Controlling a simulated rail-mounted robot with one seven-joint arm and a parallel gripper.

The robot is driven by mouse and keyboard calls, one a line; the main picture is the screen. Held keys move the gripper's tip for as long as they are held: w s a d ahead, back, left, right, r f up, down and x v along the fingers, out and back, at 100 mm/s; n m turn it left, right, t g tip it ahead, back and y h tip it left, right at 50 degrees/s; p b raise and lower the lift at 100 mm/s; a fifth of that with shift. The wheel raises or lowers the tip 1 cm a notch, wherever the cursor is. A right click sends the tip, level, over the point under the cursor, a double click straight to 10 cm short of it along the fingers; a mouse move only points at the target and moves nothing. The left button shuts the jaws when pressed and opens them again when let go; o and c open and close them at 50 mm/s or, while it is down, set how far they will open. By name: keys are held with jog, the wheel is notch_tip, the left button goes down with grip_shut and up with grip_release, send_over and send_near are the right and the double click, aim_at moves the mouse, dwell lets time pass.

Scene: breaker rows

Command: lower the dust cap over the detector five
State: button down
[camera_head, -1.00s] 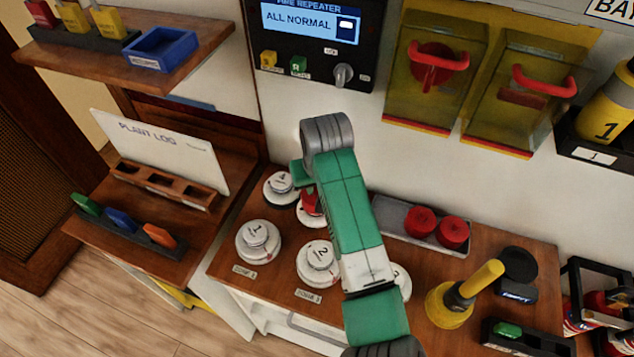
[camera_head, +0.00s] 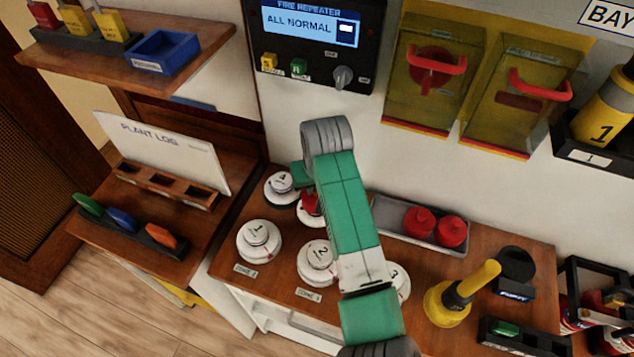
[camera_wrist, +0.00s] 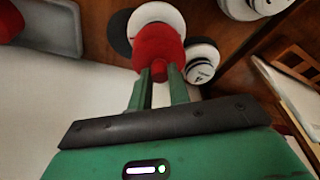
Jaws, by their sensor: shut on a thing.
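A red dust cap (camera_head: 310,201) is in my gripper, at the back of the desk; it also shows in the wrist view (camera_wrist: 158,46). My gripper (camera_wrist: 163,76) is shut on the cap's small knob. The cap is over or very close to a white round detector (camera_wrist: 155,14), whose white base (camera_head: 309,218) shows beside my arm. That detector's number is hidden, so I cannot read it as five. I cannot tell whether the cap touches it. Detector 4 (camera_head: 281,183) stands just left of the cap, and in the wrist view (camera_wrist: 202,62) just right of it.
Detectors 1 (camera_head: 259,241), 2 (camera_head: 317,262) and 3 (camera_head: 400,280) stand in front. A grey tray (camera_head: 385,222) at the back right holds two more red caps (camera_head: 418,222). A yellow handled tool (camera_head: 455,300) stands at the right. The wall is close behind.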

jog(key=shift+f+b, duration=0.35)
jog(key=shift+f, duration=1.15)
jog(key=c, duration=1.2)
grip_release()
jog(key=shift+c, duration=0.2)
jog(key=shift+r, duration=0.1)
jog(key=v, duration=0.7)
jog(key=shift+s+r, duration=0.15)
jog(key=shift+r, duration=0.2)
